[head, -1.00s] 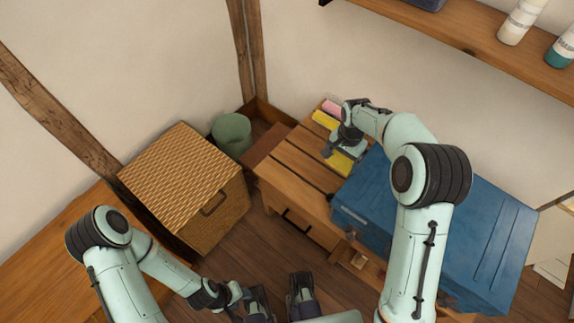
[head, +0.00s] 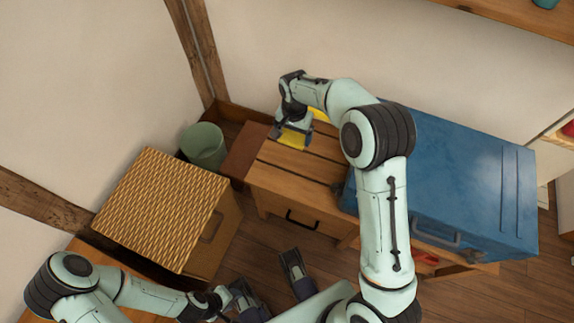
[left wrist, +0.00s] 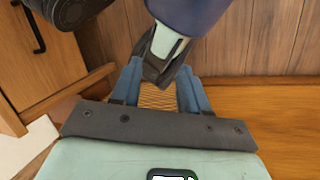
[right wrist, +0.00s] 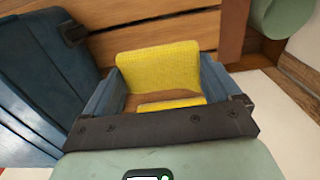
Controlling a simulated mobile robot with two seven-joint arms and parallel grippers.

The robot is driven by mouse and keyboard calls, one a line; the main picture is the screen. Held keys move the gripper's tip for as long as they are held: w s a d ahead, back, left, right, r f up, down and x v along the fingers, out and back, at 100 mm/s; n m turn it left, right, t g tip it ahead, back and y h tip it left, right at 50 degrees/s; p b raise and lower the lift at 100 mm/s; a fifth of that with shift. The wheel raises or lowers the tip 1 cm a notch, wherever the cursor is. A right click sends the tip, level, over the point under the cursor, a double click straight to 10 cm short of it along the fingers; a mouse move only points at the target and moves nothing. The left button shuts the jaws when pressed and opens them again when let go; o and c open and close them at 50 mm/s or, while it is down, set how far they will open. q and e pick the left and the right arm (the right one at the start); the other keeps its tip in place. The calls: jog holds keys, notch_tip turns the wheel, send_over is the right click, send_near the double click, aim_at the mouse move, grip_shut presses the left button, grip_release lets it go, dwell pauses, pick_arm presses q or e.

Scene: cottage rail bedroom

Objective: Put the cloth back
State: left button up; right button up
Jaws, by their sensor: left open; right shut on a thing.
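A yellow cloth (head: 291,141) is at my right gripper (head: 295,133), over the slatted wooden bench top (head: 275,165). In the right wrist view a wide yellow panel of cloth (right wrist: 158,65) shows between the fingers of the right gripper (right wrist: 158,82), with a yellow strip nearer the palm. The right gripper is shut on the cloth. More yellow (head: 319,114) shows behind the right forearm; I cannot tell if it is the same cloth. My left gripper (head: 238,298) is low at the front; in the left wrist view it is open and empty (left wrist: 160,88).
A blue chest (head: 450,180) stands at the right of the bench top. A woven basket (head: 160,205) and a green bin (head: 203,146) stand left of the bench. A shelf (head: 520,18) runs along the wall. Wooden floor shows in front of the bench.

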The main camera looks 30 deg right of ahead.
jog(key=b, duration=0.2)
send_over(292, 168)
notch_tip(292, 168, down, 14)
jog(key=shift+s+f, duration=0.1)
jog(key=shift+s, duration=0.05)
pick_arm(q)
jog(key=shift+t, duration=0.6)
jog(key=shift+w+a+f+b, duration=0.3)
jog(key=shift+w+a+f, duration=0.05)
jog(key=shift+w+f, duration=0.55)
jog(key=shift+w+a+f+b, duration=0.3)
jog(key=shift+w+f, duration=0.55)
jog(key=shift+f, duration=0.05)
pick_arm(e)
jog(key=shift+f, duration=2.5)
pick_arm(q)
jog(key=shift+f+y, duration=0.1)
jog(key=shift+y, duration=0.2)
pick_arm(e)
jog(key=shift+f, duration=0.1)
